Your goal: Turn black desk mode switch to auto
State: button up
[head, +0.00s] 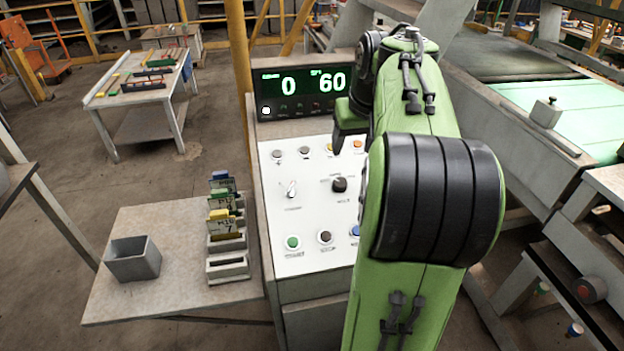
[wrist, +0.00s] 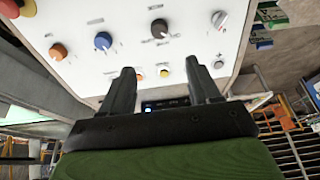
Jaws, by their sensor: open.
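The black mode switch (head: 340,185) is a dark round knob on the white sloping panel of the desk. It also shows in the wrist view (wrist: 159,28), beyond the fingertips. The small label around it is too blurred to read, and I cannot tell which position it points to. My gripper (wrist: 160,66) is open and empty, its two dark fingers apart above the panel. In the head view my gripper (head: 341,150) shows as a dark finger over the upper panel, partly hidden by my arm. It appears apart from the switch.
A silver-white knob (head: 291,188) sits left of the switch. Green (head: 292,242), brown (head: 325,237) and blue (head: 355,231) buttons line the panel's lower part. A display (head: 305,90) reads 0 and 60. A side table (head: 150,240) holds a grey bin (head: 133,259) and card racks.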

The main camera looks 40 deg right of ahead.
jog(key=b, duration=0.3)
send_near(340, 181)
jog(key=x, duration=0.8)
jog(key=shift+w+d+f, duration=0.1)
jog(key=shift+f, duration=0.15)
jog(key=c, duration=1)
